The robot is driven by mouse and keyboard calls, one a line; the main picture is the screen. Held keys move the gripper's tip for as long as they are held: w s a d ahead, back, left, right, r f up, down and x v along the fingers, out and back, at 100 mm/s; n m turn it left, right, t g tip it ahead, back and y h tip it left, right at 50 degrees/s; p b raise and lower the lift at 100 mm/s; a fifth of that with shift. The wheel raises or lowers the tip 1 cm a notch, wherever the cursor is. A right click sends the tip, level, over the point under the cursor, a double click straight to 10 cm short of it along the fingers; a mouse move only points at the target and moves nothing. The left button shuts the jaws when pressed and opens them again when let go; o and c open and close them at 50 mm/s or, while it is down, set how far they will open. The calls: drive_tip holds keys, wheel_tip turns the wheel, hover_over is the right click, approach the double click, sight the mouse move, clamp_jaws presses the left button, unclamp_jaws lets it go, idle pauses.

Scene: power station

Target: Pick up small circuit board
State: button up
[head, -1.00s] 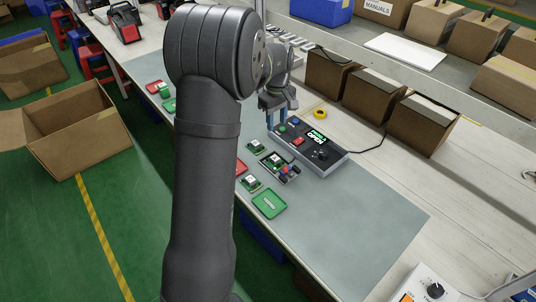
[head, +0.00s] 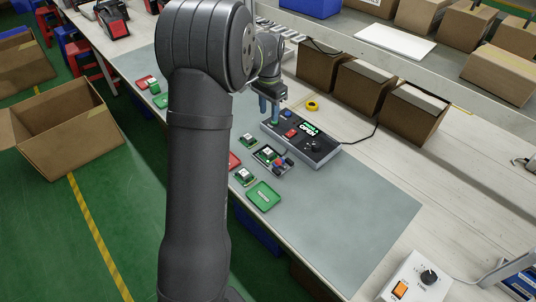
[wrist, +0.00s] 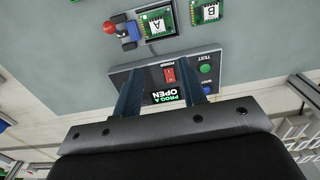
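Small green circuit boards lie on the grey mat (head: 330,218). One board marked B (wrist: 207,12) lies beside the programming fixture; a board marked A (wrist: 155,22) sits in the fixture (head: 284,165), near its red knob (wrist: 109,27). In the head view, a board (head: 247,141) lies behind the fixture and another (head: 244,176) in front of it. My gripper (head: 269,114) is open and empty, its fingers (wrist: 162,70) spread above the dark control box (head: 318,152), whose display reads PROG A OPEN. The boards are beyond the fingertips in the wrist view.
A green tray (head: 263,195) and a red tray (head: 234,161) lie near the mat's front edge. Yellow tape (head: 311,106) and cardboard boxes (head: 364,89) stand behind the control box. A white box with a knob (head: 417,280) is at front right. The mat's right part is clear.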

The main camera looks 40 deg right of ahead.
hover_over(268, 151)
drive_tip(key=f, duration=1.2)
drive_tip(key=shift+w+d, duration=0.25)
drive_tip(key=shift+d, duration=0.15)
drive_tip(key=shift+s+a+f, duration=0.1)
drive_tip(key=shift+a+f, duration=0.1)
drive_tip(key=shift+f, duration=1.15)
drive_tip(key=shift+s+a+f, duration=0.1)
drive_tip(key=shift+a+f, duration=0.05)
drive_tip(key=shift+f, duration=1.2)
drive_tip(key=c, duration=0.8)
